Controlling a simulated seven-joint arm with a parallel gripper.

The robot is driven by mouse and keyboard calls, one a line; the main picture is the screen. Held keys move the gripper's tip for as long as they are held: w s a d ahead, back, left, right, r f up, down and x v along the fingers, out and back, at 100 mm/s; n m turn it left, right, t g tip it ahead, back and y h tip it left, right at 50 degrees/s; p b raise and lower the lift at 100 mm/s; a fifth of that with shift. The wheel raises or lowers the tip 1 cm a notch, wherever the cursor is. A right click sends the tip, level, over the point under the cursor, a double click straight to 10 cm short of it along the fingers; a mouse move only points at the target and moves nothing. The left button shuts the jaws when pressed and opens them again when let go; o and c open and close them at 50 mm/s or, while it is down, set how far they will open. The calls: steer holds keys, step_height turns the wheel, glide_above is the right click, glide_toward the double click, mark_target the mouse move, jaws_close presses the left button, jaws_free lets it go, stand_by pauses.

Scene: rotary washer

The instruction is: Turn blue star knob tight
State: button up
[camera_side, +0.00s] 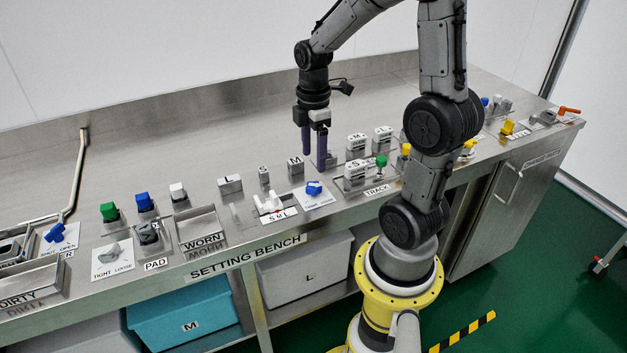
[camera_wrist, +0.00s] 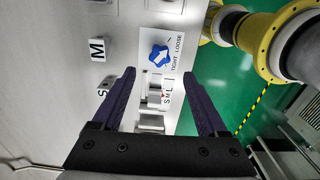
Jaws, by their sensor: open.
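The blue star knob (camera_side: 314,188) sits on a white plate (camera_side: 318,200) near the bench's front edge in the side view. In the wrist view the star knob (camera_wrist: 159,54) lies beyond my fingertips, and its plate (camera_wrist: 175,36) reads TIGHT and LOOSE. My gripper (camera_side: 313,150) points down, above and behind the knob in the side view. Its two purple fingers (camera_wrist: 160,76) are apart with nothing held between them. The knob is not touched by the fingers. Which label the knob points to is too small to tell.
A white S M L selector (camera_side: 269,203) stands just left of the knob. An M block (camera_side: 295,166) is behind it, and labelled blocks (camera_side: 356,174) stand to its right. A blue valve handle (camera_side: 54,233) and a grey TIGHT/LOOSE knob (camera_side: 112,249) are far left.

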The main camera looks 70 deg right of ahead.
mark_target(314, 185)
step_height(314, 185, down, 8)
steer(key=shift+f, duration=0.15)
stand_by(0.3)
jaws_close()
